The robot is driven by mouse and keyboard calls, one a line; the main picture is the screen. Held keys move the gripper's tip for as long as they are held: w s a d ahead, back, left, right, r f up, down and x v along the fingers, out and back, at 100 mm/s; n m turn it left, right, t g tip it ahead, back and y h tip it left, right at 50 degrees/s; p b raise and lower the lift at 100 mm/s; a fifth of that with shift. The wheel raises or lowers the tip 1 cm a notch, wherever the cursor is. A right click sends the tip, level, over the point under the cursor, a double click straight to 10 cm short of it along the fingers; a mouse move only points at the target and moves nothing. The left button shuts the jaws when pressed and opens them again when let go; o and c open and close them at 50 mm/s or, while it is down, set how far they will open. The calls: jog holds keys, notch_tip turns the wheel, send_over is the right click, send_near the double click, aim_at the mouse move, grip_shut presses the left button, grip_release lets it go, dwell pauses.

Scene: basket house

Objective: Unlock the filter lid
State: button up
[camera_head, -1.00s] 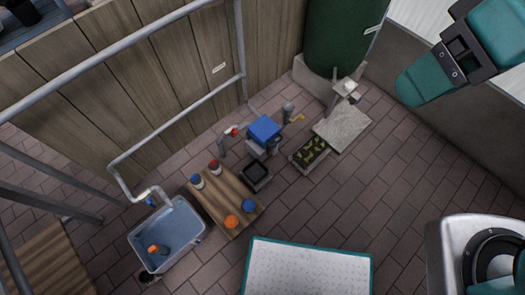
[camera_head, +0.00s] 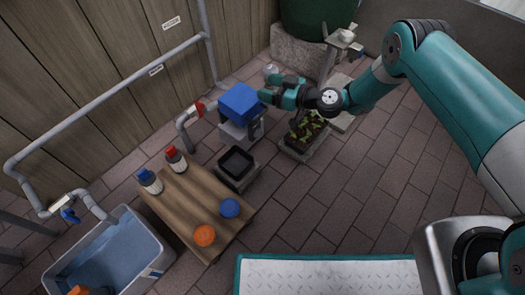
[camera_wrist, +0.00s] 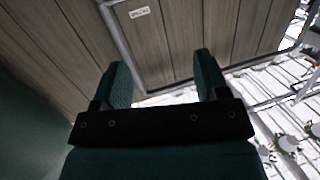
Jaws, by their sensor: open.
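The filter is a grey-white unit with a blue box-shaped lid (camera_head: 240,103) on top, standing by the fence in the head view. My gripper (camera_head: 269,87) is at the right side of the blue lid, its fingers pointing left. I cannot tell whether a finger touches the lid. In the wrist view my gripper (camera_wrist: 161,72) is open, with nothing seen between its teal fingers. The filter is not seen in the wrist view. Any latch on the lid's right side is hidden by the gripper.
A pipe with a red valve (camera_head: 194,109) stands left of the filter. A black tray (camera_head: 236,163), a wooden board (camera_head: 178,207) with bottles and caps, and a water tub (camera_head: 150,250) are in front. A planter (camera_head: 300,144) is at the right. Paving at the right is clear.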

jog(key=s+d+f+m+t+h+b, duration=0.1)
jog(key=s+d+f+t+b, duration=0.15)
jog(key=f, duration=0.75)
jog(key=s+d+f+m+t+b, duration=0.1)
jog(key=f+t+b, duration=0.15)
jog(key=f, duration=0.65)
jog(key=g+b, duration=0.1)
jog(key=b, duration=0.9)
send_near(261, 135)
jog(key=w+a+f, duration=0.1)
jog(key=w+a, duration=0.1)
jog(key=b+x, duration=0.2)
jog(key=b, duration=0.3)
jog(key=shift+s, duration=0.1)
jog(key=b+x, duration=0.3)
jog(key=shift+a+r, duration=0.15)
jog(key=shift+r, duration=0.1)
jog(key=shift+w+a+r+b, duration=0.2)
jog(key=shift+w+a+b, duration=0.15)
jog(key=shift+w+a, duration=0.2)
jog(key=shift+c, duration=0.3)
jog(key=c, duration=0.8)
jog(key=shift+c, duration=0.2)
